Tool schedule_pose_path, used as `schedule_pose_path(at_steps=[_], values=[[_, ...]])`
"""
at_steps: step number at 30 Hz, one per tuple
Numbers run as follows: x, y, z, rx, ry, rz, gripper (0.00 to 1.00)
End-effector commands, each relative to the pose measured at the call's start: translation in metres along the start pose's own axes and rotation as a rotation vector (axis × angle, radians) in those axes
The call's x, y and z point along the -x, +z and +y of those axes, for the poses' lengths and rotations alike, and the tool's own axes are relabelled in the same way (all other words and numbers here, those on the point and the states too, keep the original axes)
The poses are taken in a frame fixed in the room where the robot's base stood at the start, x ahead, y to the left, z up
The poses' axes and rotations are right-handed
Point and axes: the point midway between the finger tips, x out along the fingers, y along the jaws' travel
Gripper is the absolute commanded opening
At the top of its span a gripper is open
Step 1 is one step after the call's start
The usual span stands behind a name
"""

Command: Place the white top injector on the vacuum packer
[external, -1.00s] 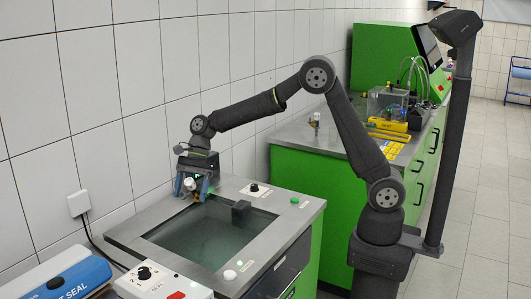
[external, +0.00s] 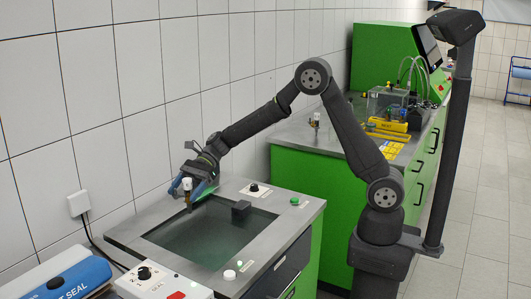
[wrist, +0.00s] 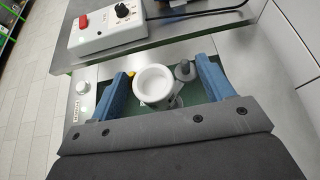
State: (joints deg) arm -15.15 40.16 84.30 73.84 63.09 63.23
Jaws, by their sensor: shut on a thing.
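The white top injector (external: 187,184) is between the blue fingers of my gripper (external: 195,188), above the back left edge of the vacuum packer (external: 290,212). In the wrist view the injector shows as a white round ring (wrist: 154,82) between the two blue fingers (wrist: 165,80). A dark rounded part shows beside it, near the right finger. My gripper is shut on the injector and tilted, reaching in from the right. The packer has a steel top around a dark glass-like panel. Whether the injector touches the packer is hard to tell.
A small black block (external: 241,211) stands at the panel's right edge. A black knob (external: 254,187) and a green button (external: 295,201) are on the steel rim. A white control box (external: 160,282) and blue sealer (external: 72,282) stand at front left. The tiled wall is close behind.

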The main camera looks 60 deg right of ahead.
Motion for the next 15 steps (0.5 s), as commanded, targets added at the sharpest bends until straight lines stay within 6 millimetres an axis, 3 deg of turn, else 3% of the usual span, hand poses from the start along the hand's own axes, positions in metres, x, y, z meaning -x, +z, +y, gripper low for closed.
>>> schedule_pose_path(at_steps=[3, 6, 11, 15], values=[[-0.028, -0.001, 0.002, 0.001, 0.003, 0.0, 0.38], [-0.041, -0.002, 0.001, 0.002, 0.001, -0.001, 0.38], [-0.049, -0.005, 0.001, 0.0, -0.001, 0.0, 0.38], [-0.057, -0.022, 0.001, -0.002, 0.0, 0.001, 0.38]])
